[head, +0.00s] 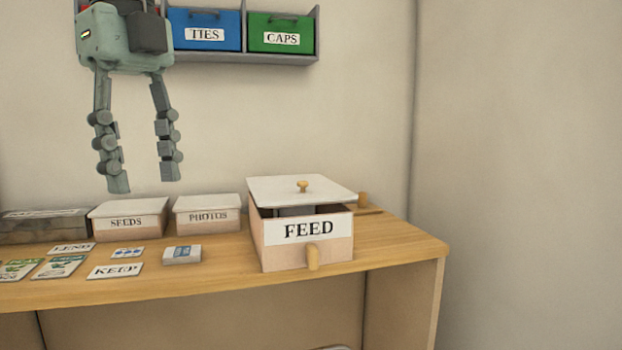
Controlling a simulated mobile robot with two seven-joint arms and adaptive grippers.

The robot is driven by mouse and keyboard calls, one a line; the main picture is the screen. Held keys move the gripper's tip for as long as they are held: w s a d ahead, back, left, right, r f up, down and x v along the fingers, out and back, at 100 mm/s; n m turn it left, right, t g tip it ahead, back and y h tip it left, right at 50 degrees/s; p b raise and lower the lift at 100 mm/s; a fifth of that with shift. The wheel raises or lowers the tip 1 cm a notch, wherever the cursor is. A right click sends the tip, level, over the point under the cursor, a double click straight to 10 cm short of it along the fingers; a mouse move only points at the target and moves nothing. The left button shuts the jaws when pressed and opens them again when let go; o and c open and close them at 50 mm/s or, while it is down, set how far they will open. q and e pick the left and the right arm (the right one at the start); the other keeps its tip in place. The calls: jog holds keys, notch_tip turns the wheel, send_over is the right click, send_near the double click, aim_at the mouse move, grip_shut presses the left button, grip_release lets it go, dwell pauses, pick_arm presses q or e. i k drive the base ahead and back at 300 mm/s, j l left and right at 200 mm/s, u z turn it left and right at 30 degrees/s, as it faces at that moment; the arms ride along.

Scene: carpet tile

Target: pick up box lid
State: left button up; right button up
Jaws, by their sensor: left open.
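The box lid (280,188) is a flat white panel with a small wooden knob (302,186) on top. It lies tilted on the FEED box (284,257), with a dark gap showing between lid and box at the front right. The FEED box is pinkish with a white label and a wooden handle at its front. My left gripper (148,182) hangs open and empty, fingers pointing down, up and to the left of the lid, in front of the wall. My right gripper is not in the picture.
The SEEDS box (127,222) and the PHOTOS box (208,215) stand left of the FEED box. Cards, packets and a small pack (182,254) lie in front of them. A wall rack holds a blue TIES bin (205,31) and a green CAPS bin (282,34).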

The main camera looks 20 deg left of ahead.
aim_at(267, 192)
jog(key=i, duration=1.25)
